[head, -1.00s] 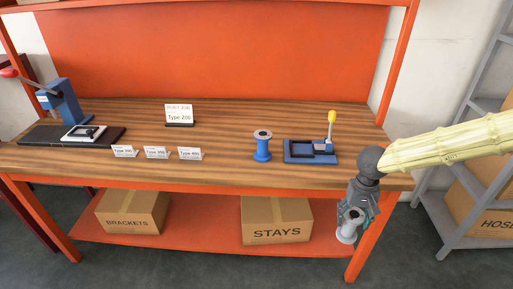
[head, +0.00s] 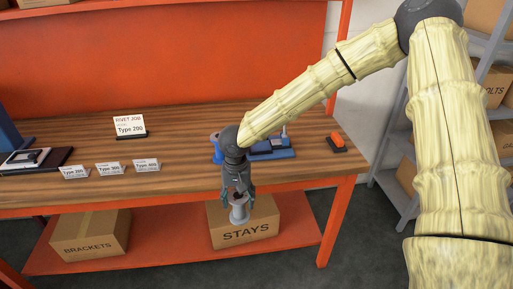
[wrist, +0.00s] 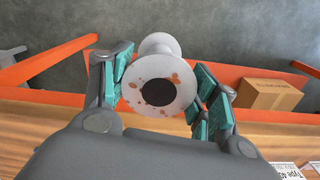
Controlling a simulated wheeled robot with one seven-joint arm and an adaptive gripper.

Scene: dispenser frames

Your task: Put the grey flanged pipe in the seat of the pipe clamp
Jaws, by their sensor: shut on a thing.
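The grey flanged pipe (head: 239,214) hangs upright from my gripper (head: 238,190), in front of the bench's front edge and below the top. In the wrist view the pipe's near flange (wrist: 158,84) is pale with rust-brown spots and a dark round bore. The teal-padded fingers of my gripper (wrist: 160,92) are shut on the pipe from both sides. The blue pipe clamp (head: 276,154) sits on the bench top behind and to the right of my gripper.
An orange block on a dark base (head: 337,142) lies to the right. Small cards (head: 110,168) and a sign (head: 130,126) stand at left. Boxes (head: 243,225) sit on the lower shelf.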

